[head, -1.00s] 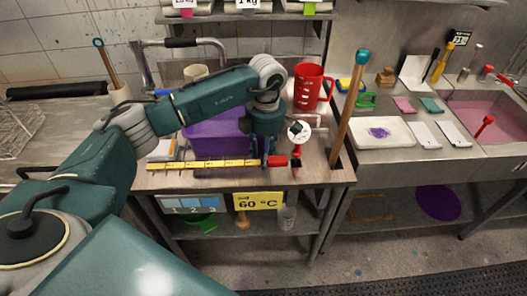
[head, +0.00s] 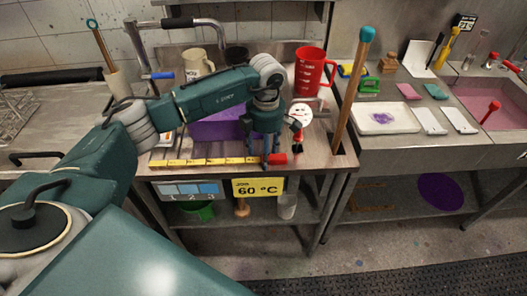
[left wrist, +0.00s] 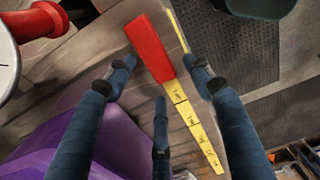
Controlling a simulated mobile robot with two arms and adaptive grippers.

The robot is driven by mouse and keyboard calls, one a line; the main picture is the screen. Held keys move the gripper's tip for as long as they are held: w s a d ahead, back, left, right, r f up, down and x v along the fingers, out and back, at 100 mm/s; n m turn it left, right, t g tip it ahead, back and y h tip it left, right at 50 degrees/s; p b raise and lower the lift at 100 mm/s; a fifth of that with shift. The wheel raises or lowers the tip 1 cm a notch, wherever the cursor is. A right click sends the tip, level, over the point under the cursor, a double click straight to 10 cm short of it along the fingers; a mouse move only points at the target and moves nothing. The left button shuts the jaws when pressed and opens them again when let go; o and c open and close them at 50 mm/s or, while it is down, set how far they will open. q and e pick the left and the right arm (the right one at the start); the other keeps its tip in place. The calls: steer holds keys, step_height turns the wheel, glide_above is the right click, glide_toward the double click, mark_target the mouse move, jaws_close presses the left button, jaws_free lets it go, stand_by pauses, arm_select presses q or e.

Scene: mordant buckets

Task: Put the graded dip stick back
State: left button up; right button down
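The graded dip stick is a flat yellow bar (head: 205,162) with black marks and a red handle (head: 277,159). In the head view it lies along the worktable's front edge, handle to the right. My left gripper (head: 273,163) is above the handle end. In the left wrist view its fingers (left wrist: 160,82) are spread, with gaps to the red handle (left wrist: 150,48) between them. My right gripper is out of view.
A purple tub (head: 215,127) stands behind the stick. A white-faced dial (head: 301,114) with a red part is close right of the gripper. A red jug (head: 311,72) and a teal-topped pole (head: 352,90) stand beyond. A "60 °C" sign (head: 257,187) hangs at the front edge.

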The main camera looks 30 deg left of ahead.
arm_select(q)
step_height(320, 180, up, 12)
steer(key=shift+w+d, duration=0.15)
stand_by(0.5)
stand_by(0.5)
